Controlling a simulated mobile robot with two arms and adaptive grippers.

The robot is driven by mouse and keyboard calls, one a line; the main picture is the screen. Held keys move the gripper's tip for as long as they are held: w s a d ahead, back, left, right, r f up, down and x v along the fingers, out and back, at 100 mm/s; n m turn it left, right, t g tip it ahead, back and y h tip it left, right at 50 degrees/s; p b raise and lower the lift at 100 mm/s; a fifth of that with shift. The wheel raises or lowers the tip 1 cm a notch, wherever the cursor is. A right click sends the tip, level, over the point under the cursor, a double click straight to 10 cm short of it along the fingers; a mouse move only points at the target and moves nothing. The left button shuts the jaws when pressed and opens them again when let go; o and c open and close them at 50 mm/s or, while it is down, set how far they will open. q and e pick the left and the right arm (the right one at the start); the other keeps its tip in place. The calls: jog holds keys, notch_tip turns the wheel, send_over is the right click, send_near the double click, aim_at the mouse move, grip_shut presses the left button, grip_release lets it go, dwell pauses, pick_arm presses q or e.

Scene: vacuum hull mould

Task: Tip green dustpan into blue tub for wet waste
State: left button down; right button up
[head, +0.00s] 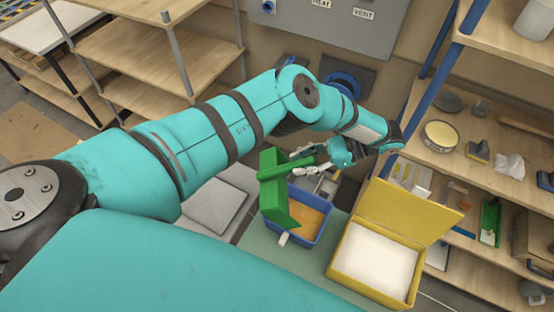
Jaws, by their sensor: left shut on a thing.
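The green dustpan (276,200) is held above the blue tub (325,229), tilted steeply with its pan hanging on the tub's left side. My left gripper (300,163) is shut on its handle. The pan covers the left part of the tub, and I cannot tell whether it touches the rim. Orange-brown material (309,219) shows inside the tub. The inside of the pan is only partly visible, so I cannot tell what is in it. My right gripper is not in view.
A yellow box (340,266) with an open lid and white contents stands right of the tub on a green surface (265,246). A wooden shelf unit (520,185) with blue posts is at the right. Wooden racks (150,45) stand at upper left. A grey panel (345,20) is behind.

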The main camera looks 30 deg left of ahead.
aim_at(275, 170)
pick_arm(q)
jog(key=shift+s+a+h+b, duration=0.3)
jog(key=shift+s+a+b, duration=0.05)
jog(key=shift+a, duration=0.2)
jog(key=shift+s+a+r+t+h+p, duration=0.2)
jog(key=shift+s+a+h+p, duration=0.1)
jog(key=shift+a+p, duration=0.25)
jog(key=shift+s+a+r+t+h+p, duration=0.2)
jog(key=shift+s+a+h+p, duration=0.15)
jog(key=shift+p, duration=0.25)
jog(key=s+a, duration=0.1)
jog(key=s+a+h, duration=0.1)
jog(key=a, duration=0.1)
jog(key=shift+f+t, duration=0.4)
jog(key=shift+s+a+t+h, duration=0.25)
jog(key=shift+a+t+h, duration=0.1)
jog(key=shift+a, duration=0.15)
jog(key=shift+f, duration=0.1)
jog(key=shift+s+a+f, duration=0.15)
jog(key=shift+s+a, duration=0.05)
jog(key=shift+a, duration=0.1)
jog(key=s+a+f+t+h, duration=0.2)
jog(key=s+a+f+h, duration=0.1)
jog(key=a, duration=0.3)
jog(key=shift+s+a+f+h, duration=0.2)
jog(key=shift+s+f+h, duration=0.1)
jog(key=shift+s+h, duration=0.25)
